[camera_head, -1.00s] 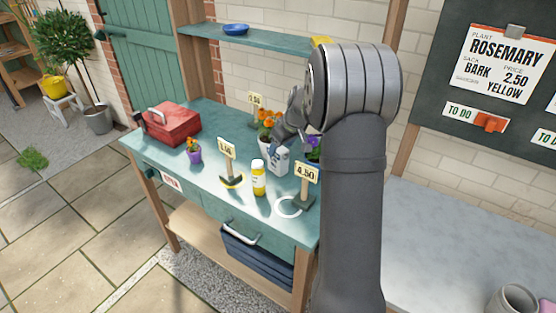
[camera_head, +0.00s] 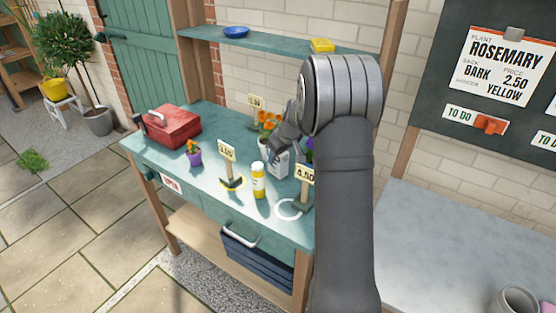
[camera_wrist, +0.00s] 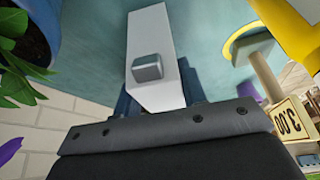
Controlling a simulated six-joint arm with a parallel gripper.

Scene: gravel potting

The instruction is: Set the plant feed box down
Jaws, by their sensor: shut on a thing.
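The plant feed box (camera_head: 281,163) is a small white-grey carton near the middle of the teal bench, towards the back. It stands about upright; I cannot tell whether its base touches the bench. My gripper (camera_head: 273,155) is shut on it from the left and behind, and the arm hides part of this area. In the wrist view the white box (camera_wrist: 150,35) shows between the dark fingers of my gripper (camera_wrist: 157,97), with a grey block-like part on its face.
A yellow bottle (camera_head: 258,181), price signs (camera_head: 227,153) and a white ring (camera_head: 289,209) are in front. An orange-flowered pot (camera_head: 267,122) is behind. A red toolbox (camera_head: 172,126) and small purple pot (camera_head: 194,157) are left. Bare bench lies between them.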

